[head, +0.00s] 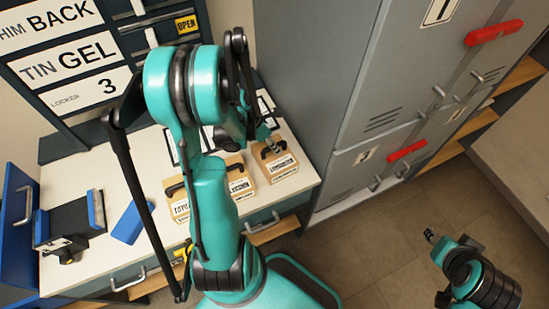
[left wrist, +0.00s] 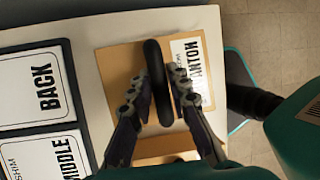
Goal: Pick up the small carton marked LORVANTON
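The small carton marked LORVANTON (left wrist: 210,68) lies under my left gripper in the left wrist view. Only the end of its name, "ANTON", shows there. In the head view this tan carton (head: 283,172) stands at the right end of the white counter, its label too small to read surely. My left gripper (left wrist: 160,78) has its fingers on either side of the carton's black handle (left wrist: 153,55). Whether they press on it I cannot tell. My right gripper (head: 432,237) is far off, over the floor at the lower right; its finger gap is unclear.
Two more tan cartons (head: 180,204) stand left of it on the counter (head: 110,255), partly behind my left arm. Grey lockers (head: 345,75) rise close on the right. A sign board (head: 75,60) stands at the back left. A blue block (head: 130,222) lies on the counter.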

